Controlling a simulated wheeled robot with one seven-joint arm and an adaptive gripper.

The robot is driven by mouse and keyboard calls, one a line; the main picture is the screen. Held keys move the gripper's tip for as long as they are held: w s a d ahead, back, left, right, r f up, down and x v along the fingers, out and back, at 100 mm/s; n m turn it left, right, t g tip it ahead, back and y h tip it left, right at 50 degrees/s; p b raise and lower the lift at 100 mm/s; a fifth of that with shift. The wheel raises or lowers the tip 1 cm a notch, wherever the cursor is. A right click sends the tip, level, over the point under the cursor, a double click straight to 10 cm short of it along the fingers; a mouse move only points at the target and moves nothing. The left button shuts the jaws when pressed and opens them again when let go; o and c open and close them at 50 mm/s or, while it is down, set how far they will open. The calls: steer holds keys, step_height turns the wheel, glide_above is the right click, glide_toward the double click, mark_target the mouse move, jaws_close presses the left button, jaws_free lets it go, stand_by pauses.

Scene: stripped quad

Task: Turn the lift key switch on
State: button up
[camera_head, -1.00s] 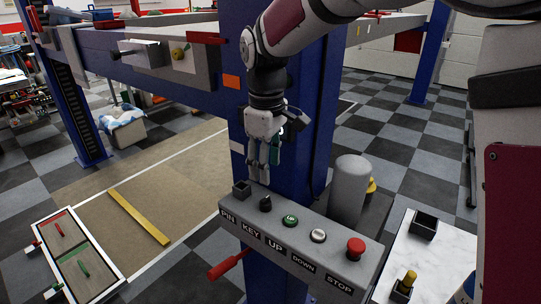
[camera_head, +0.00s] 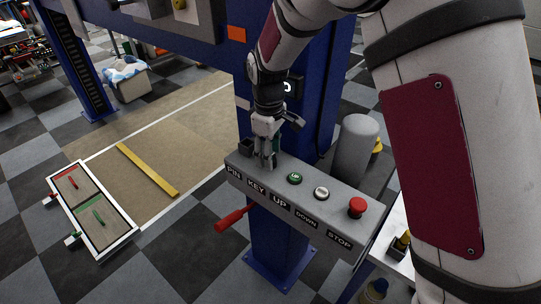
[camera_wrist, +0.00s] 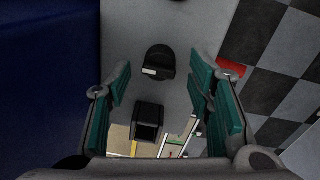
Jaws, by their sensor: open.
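The lift key switch (camera_wrist: 160,62) is a dark round knob with a pale mark, on top of the grey control box (camera_head: 303,190). In the wrist view it lies ahead, between the lines of my two teal-padded fingers, with a gap on each side. My gripper (camera_head: 266,162) is open and points down right over the KEY position in the head view, hiding the knob there. I cannot tell whether the fingertips are down around the knob or just above it. The KEY label (camera_head: 256,187) shows on the box front.
A square dark PIN socket (camera_wrist: 147,120) is beside the key switch. The green UP button (camera_head: 295,178), white DOWN button (camera_head: 321,193) and red STOP button (camera_head: 357,207) follow to the right. A grey cylinder (camera_head: 355,148) and blue post (camera_head: 318,110) stand behind. A red handle (camera_head: 232,219) sticks out in front.

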steer(key=shift+f, duration=0.9)
jaws_close()
steer(key=shift+m, duration=0.4)
steer(key=m, duration=0.4)
steer(key=shift+m, duration=0.4)
steer(key=m+p, duration=0.1)
steer(key=m, duration=0.5)
steer(key=shift+g, duration=0.3)
steer(key=shift+w+m, duration=0.1)
steer(key=shift+m, duration=0.2)
